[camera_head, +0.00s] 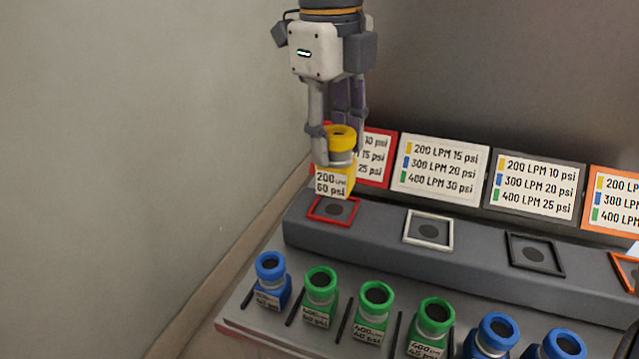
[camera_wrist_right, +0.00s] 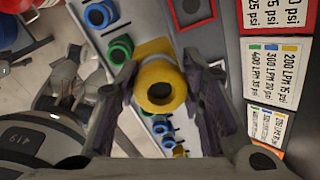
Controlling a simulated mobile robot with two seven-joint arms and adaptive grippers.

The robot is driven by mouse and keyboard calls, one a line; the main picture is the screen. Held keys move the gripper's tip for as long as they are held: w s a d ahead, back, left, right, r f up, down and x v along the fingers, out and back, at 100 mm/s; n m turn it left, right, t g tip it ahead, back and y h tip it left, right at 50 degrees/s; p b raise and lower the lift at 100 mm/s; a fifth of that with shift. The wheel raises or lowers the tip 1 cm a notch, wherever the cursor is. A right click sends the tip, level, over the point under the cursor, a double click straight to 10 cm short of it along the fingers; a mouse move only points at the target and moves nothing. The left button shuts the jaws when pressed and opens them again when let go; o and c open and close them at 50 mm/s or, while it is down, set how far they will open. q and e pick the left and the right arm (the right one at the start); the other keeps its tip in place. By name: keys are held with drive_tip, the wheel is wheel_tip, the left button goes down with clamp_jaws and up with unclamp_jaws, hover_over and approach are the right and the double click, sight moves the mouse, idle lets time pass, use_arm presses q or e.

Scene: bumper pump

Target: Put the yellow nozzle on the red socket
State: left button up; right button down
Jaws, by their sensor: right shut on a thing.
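The yellow nozzle (camera_head: 342,143) is upright in my right gripper (camera_head: 338,148), which is shut on it. Its label reads 200 LPM 60 psi. In the head view it is over the back part of the red socket (camera_head: 334,210), a red square frame with a dark round hole on the raised grey ledge. The nozzle looks a little above the socket; whether it touches cannot be told. The yellow nozzle also shows between the fingers in the right wrist view (camera_wrist_right: 160,84), with a red square frame (camera_wrist_right: 192,8) at the top. My left gripper is not clearly seen in either view.
A white socket (camera_head: 428,230) and a black socket (camera_head: 535,254) lie to the right on the ledge. Label signs (camera_head: 440,170) stand behind. Blue and green nozzles (camera_head: 320,290) stand in a front row between dark dividers. A wall (camera_head: 130,150) is close on the left.

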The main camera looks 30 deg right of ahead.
use_arm(q)
drive_tip(key=shift+s+f+g+b, duration=0.5)
drive_tip(key=shift+s+f+b, duration=0.25)
drive_tip(key=shift+s+f, duration=0.25)
use_arm(e)
drive_tip(key=shift+w+d+f, duration=0.8)
drive_tip(key=shift+w+f, duration=0.5)
drive_tip(key=shift+f, duration=0.5)
drive_tip(key=shift+w+d+f, duration=0.85)
drive_tip(key=shift+w+f, duration=0.5)
drive_tip(key=shift+f, duration=0.45)
drive_tip(key=shift+w+d+f, duration=0.8)
drive_tip(key=shift+w+f, duration=0.5)
drive_tip(key=shift+f, duration=0.5)
drive_tip(key=shift+f, duration=0.1)
drive_tip(key=c, duration=1.1)
unclamp_jaws()
drive_tip(key=shift+f, duration=0.1)
drive_tip(key=shift+o, duration=0.2)
use_arm(q)
drive_tip(key=shift+w+r, duration=0.1)
drive_tip(key=shift+r, duration=0.05)
use_arm(e)
wheel_tip(320, 180, up, 12)
drive_tip(key=shift+s+a, duration=0.2)
drive_tip(key=shift+a, duration=0.25)
